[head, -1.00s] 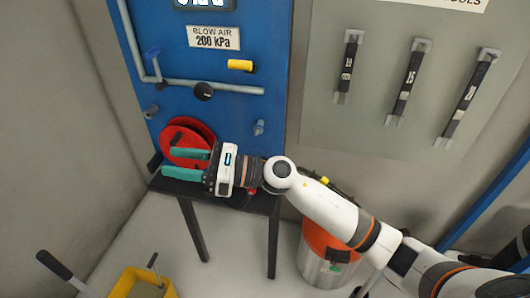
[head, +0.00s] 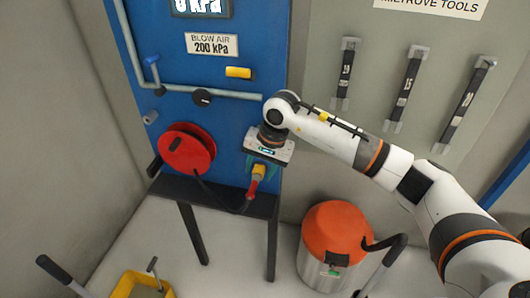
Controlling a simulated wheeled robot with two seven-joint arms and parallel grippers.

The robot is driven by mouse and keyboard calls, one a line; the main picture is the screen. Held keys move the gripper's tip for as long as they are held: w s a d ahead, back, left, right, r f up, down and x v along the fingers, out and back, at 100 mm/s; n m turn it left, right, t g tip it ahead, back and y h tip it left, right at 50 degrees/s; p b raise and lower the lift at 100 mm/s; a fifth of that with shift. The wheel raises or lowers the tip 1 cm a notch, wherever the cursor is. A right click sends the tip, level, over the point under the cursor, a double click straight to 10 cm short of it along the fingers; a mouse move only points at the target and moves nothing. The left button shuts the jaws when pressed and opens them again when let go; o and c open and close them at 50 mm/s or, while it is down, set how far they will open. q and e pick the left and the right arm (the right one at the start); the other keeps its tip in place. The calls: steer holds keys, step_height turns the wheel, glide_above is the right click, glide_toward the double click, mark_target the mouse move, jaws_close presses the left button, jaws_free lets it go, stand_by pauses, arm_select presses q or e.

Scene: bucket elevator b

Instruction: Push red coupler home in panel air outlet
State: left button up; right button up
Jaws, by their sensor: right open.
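The red coupler (head: 253,188) shows at the lower right of the blue panel (head: 225,112), just above a dark shelf, with a yellow part at its upper end. A dark hose (head: 217,202) runs from it along the shelf to the red reel. My right gripper (head: 265,164) is in front of the panel just above the coupler. Its teal fingers are apart and partly hidden by its own body. The air outlet is hidden behind the gripper, so I cannot tell whether the coupler is seated in it. My left gripper is out of view.
A red hose reel (head: 187,148) is left of the coupler. A grey pipe (head: 232,93) and yellow handle (head: 238,72) are above. The dark shelf (head: 200,190) stands below. An orange-topped canister (head: 337,228) is at the lower right, a yellow bucket (head: 122,285) at the lower left.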

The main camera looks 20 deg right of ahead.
mark_target(253, 188)
steer(key=p+x, duration=0.1)
steer(key=x, duration=0.6)
steer(key=shift+a+f, duration=0.15)
steer(key=shift+c, duration=0.3)
jaws_close()
